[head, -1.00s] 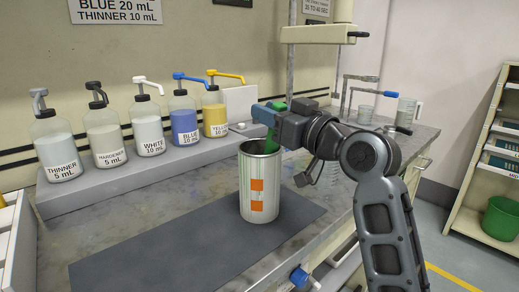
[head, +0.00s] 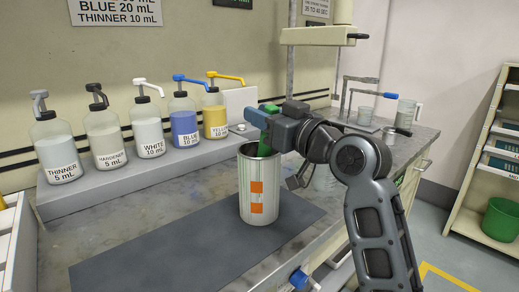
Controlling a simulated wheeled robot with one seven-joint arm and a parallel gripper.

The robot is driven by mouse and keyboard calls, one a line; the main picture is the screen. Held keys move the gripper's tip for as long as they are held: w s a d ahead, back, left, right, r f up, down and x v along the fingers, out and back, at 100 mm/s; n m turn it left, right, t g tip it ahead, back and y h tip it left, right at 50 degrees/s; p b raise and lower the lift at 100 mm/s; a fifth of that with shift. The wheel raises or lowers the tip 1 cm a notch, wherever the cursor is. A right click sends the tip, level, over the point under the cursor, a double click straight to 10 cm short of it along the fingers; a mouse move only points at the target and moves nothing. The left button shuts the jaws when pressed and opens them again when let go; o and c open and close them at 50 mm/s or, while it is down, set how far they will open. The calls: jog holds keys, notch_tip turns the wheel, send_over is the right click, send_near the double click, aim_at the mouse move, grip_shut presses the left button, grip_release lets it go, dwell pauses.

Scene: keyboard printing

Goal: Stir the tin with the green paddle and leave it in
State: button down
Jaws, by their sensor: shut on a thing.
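The tin (head: 258,195) is a tall silver can with orange square marks, upright on the dark mat (head: 165,254). The green paddle (head: 266,146) stands at the tin's mouth, its lower part hidden inside the tin. My gripper (head: 268,120) is above the tin's rim, shut on the upper part of the paddle. The fingertips are partly hidden by the gripper's own body.
Several pump bottles stand on the grey ledge behind, among them the blue bottle (head: 184,124) and yellow bottle (head: 214,114). Clear measuring cups (head: 406,112) stand at the back right. The mat left of the tin is clear.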

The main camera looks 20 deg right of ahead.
jog(key=shift+f, duration=0.2)
dwell(0.5)
jog(key=shift+f+b, duration=0.35)
jog(key=shift+b, duration=0.15)
jog(key=shift+f+b, duration=0.35)
jog(key=shift+f, duration=0.1)
grip_release()
dwell(0.5)
dwell(0.6)
jog(key=b+v, duration=0.1)
jog(key=v, duration=0.9)
dwell(1.0)
